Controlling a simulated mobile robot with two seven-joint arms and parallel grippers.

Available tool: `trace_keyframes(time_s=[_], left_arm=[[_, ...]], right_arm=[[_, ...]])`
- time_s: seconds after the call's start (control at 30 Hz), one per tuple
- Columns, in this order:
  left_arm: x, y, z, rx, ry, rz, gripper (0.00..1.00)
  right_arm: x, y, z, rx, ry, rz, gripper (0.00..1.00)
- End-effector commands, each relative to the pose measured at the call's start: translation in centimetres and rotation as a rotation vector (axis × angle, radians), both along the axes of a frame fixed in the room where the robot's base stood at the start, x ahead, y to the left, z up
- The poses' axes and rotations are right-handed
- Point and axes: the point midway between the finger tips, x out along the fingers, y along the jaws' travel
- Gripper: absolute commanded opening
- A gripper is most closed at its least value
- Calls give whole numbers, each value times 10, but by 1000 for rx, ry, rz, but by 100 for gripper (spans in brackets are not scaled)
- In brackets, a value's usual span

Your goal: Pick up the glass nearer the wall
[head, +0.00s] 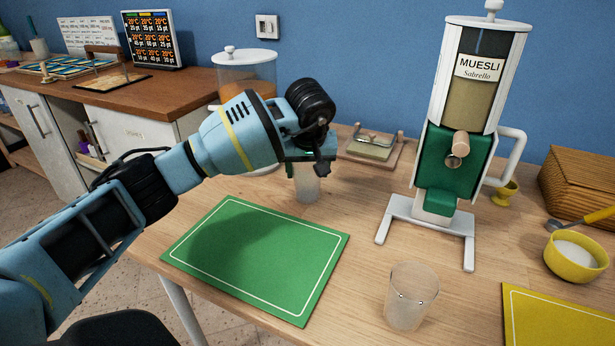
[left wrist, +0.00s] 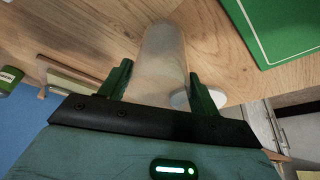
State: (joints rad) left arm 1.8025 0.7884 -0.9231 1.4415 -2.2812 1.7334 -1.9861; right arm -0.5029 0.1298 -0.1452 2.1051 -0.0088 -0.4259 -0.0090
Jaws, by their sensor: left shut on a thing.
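The glass nearer the wall (head: 307,187), a clear frosted tumbler, is upright behind the green mat's far edge. My left gripper (head: 305,167) reaches it from above and is shut on it; the arm hides its upper part. In the left wrist view the same glass (left wrist: 162,55) is between the two green fingers (left wrist: 160,85). I cannot tell whether its base touches the table. A second clear glass (head: 411,295) stands upright at the table's front, right of the green mat, apart from the gripper. My right gripper is not in view.
The green mat (head: 257,255) lies flat and empty. The muesli dispenser (head: 462,120) stands to the right on white feet. A yellow bowl (head: 577,254), a yellow mat (head: 562,322) and a wicker box (head: 585,185) are at far right. A lidded jar (head: 247,72) stands behind my left arm.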

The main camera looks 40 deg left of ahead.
Motion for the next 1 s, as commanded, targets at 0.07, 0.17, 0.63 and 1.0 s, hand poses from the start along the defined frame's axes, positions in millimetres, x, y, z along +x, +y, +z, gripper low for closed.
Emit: trace_keyframes(time_s=[0.07,0.17,0.63,1.0], left_arm=[[0,0,2,0,-2,1,35],[0,0,8,0,-2,1,35],[-29,-13,39,1,0,-4,35],[-99,-47,46,2,-1,-4,35]], right_arm=[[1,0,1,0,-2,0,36],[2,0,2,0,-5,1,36],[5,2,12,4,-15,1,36],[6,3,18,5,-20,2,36]])
